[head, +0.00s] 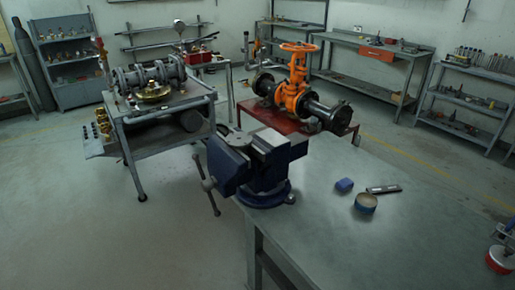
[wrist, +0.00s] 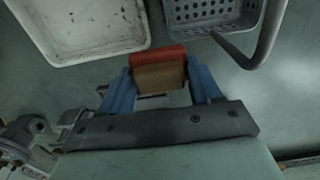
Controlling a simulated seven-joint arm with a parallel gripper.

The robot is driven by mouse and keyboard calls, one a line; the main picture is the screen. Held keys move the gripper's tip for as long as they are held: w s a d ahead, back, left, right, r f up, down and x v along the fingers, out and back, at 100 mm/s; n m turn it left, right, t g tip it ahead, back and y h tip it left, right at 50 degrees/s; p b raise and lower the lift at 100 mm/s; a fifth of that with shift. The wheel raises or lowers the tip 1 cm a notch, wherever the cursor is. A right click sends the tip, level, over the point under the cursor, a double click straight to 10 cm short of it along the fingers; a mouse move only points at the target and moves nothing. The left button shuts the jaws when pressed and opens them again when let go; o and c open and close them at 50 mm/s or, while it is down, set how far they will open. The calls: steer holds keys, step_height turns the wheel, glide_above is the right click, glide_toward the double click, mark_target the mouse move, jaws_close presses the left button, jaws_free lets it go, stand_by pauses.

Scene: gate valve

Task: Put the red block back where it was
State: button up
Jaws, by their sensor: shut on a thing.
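My gripper (wrist: 160,82) shows in the wrist view, its two blue fingers shut on the red block (wrist: 157,55). The block is between the fingertips, with a red upper face and a brownish face towards the camera. I cannot tell from this view whether it is lifted or touching the surface below. Neither my gripper nor the red block shows in the head view. No mark of the block's earlier place can be made out.
In the wrist view, a white tray (wrist: 75,48) lies left of the block and a grey perforated basket (wrist: 207,33) with a handle lies right. In the head view, a bench (head: 310,225) carries a blue vise (head: 232,165), a small blue block (head: 344,185) and a round tin (head: 366,204).

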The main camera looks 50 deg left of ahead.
steer(key=shift+a, duration=0.1)
steer(key=w+a, duration=0.1)
steer(key=a, duration=0.4)
steer(key=w+a+r+n, duration=0.1)
steer(key=w+a, duration=0.1)
steer(key=a, duration=0.2)
steer(key=w+a+n, duration=0.1)
steer(key=w+a, duration=0.1)
steer(key=a, duration=0.3)
steer(key=shift+w+a+r, duration=0.15)
steer(key=shift+w+a, duration=0.1)
steer(key=shift+a, duration=0.05)
steer(key=w+a+r+n, duration=0.1)
steer(key=a+n, duration=0.2)
steer(key=a, duration=1.5)
steer(key=r+n, duration=0.2)
steer(key=n, duration=0.2)
glide_above(328, 200)
steer(key=shift+f, duration=4.75)
steer(key=shift+f, duration=0.1)
steer(key=o, duration=1)
